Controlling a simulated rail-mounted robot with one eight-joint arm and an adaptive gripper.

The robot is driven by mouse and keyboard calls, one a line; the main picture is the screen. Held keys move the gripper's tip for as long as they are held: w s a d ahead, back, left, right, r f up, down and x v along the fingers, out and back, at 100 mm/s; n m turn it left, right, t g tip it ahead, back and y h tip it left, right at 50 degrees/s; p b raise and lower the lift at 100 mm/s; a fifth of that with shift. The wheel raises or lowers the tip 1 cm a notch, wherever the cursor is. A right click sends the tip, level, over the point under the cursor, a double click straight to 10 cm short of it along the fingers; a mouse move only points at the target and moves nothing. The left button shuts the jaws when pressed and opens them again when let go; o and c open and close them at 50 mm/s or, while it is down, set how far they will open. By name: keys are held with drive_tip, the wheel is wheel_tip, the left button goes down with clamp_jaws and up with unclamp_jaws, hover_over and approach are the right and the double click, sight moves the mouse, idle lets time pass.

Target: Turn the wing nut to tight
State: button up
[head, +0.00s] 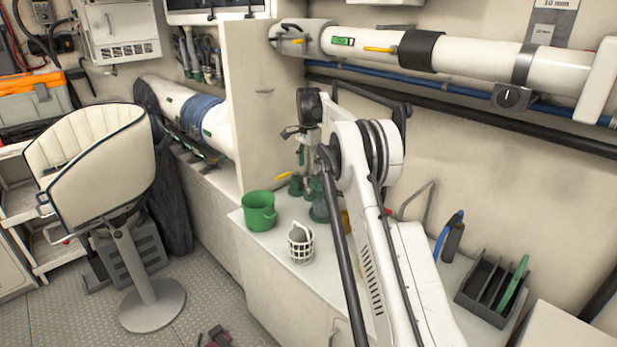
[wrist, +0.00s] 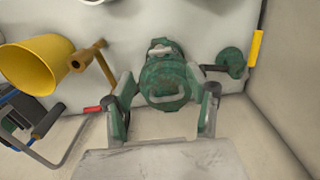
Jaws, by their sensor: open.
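A green, worn round fitting (wrist: 160,72) sits between the two fingers of my gripper (wrist: 163,88) in the wrist view. A pale grey bar (wrist: 168,98) lies across its near end and looks like the wing nut; its angle is hard to read. My gripper is open, one finger on each side of the fitting, and I cannot tell whether either touches it. In the head view my gripper (head: 301,148) points down above green fittings (head: 318,208) on the white counter. The wing nut cannot be made out there.
A yellow bucket (wrist: 32,66) and a brass-coloured lever (wrist: 92,54) are left of the fitting. A yellow handle (wrist: 256,48) is at right. A black rack (head: 492,289) stands on the right.

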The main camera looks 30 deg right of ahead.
drive_tip(key=shift+r, duration=1)
drive_tip(key=s+a+r+n+t, duration=0.1)
drive_tip(key=s+a+r+n, duration=0.1)
drive_tip(key=s+a+r, duration=0.3)
drive_tip(key=s+a+r+n+t, duration=0.1)
drive_tip(key=s+a+r, duration=0.15)
drive_tip(key=r, duration=0.45)
drive_tip(key=s+a+r+n+t, duration=0.1)
drive_tip(key=s+a+r+n, duration=0.1)
drive_tip(key=s+a+r, duration=0.35)
drive_tip(key=s+a+r+n, duration=0.2)
drive_tip(key=s+a, duration=0.1)
drive_tip(key=s, duration=0.5)
drive_tip(key=s+a+f+n+t, duration=0.1)
drive_tip(key=s+a+n, duration=0.15)
drive_tip(key=s, duration=0.55)
drive_tip(key=s+a+f+n+t, duration=0.1)
drive_tip(key=s+a, duration=0.3)
drive_tip(key=s, duration=0.4)
drive_tip(key=s+a+f+n+t, duration=0.1)
drive_tip(key=s+f+n, duration=0.1)
drive_tip(key=s+f, duration=0.2)
drive_tip(key=s+a+f+n+t, duration=0.1)
drive_tip(key=s+f, duration=0.4)
drive_tip(key=s, duration=0.6)
drive_tip(key=shift+s+a+f+n, duration=0.2)
drive_tip(key=shift+a+f+n, duration=0.05)
drive_tip(key=shift+a+n, duration=0.45)
